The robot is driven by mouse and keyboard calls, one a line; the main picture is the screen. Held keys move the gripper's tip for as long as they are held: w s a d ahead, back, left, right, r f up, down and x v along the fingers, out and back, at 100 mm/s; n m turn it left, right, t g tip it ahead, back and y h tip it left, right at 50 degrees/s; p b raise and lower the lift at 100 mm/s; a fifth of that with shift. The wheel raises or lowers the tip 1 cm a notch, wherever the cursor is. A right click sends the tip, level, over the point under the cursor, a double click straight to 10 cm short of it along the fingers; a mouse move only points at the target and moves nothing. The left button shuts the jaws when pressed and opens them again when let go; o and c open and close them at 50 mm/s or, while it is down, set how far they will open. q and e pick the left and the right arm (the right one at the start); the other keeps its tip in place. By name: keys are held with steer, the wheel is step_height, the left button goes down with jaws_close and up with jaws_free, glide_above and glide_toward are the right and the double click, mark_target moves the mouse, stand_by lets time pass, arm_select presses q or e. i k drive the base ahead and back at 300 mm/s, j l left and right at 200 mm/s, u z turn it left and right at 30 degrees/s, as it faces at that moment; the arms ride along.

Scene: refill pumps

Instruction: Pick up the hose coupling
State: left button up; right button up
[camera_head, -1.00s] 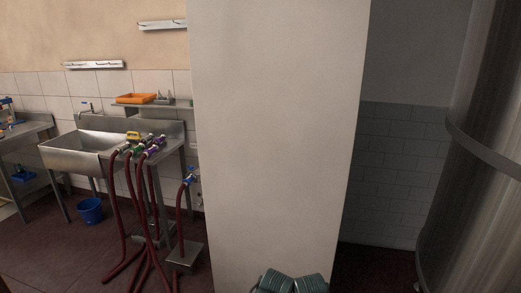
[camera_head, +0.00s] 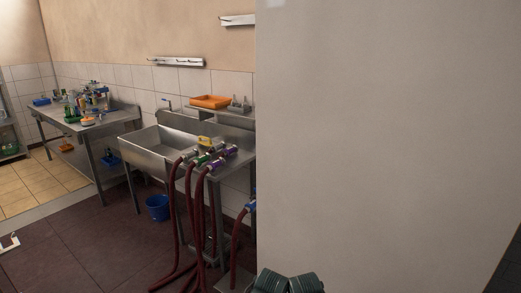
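Several dark red hoses (camera_head: 189,225) rise from the floor to the front right of a steel sink table. Their ends carry metal couplings with coloured bands, among them a green one (camera_head: 203,160) and a purple one (camera_head: 216,163), lying close together at the table edge. Another hose with a blue-banded coupling (camera_head: 250,206) stands lower at the right, partly cut off by the wall. I cannot tell which coupling is meant. Neither of my grippers is in view.
A large pale wall or pillar (camera_head: 385,130) fills the right half. The sink (camera_head: 160,146) has a blue bucket (camera_head: 157,207) below. An orange tray (camera_head: 211,102) sits on a shelf behind. A cluttered table (camera_head: 75,112) stands left. Dark red floor (camera_head: 90,245) is open at front left.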

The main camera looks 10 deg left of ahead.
mark_target(198, 161)
steer(key=i+j+u, duration=0.1)
steer(key=i+u, duration=0.55)
steer(key=u, duration=0.2)
steer(key=i+u, duration=0.6)
steer(key=i, duration=0.4)
steer(key=i+j+z, duration=0.15)
steer(key=i+z, duration=0.35)
steer(key=i+j+z, duration=0.8)
steer(key=z, duration=0.15)
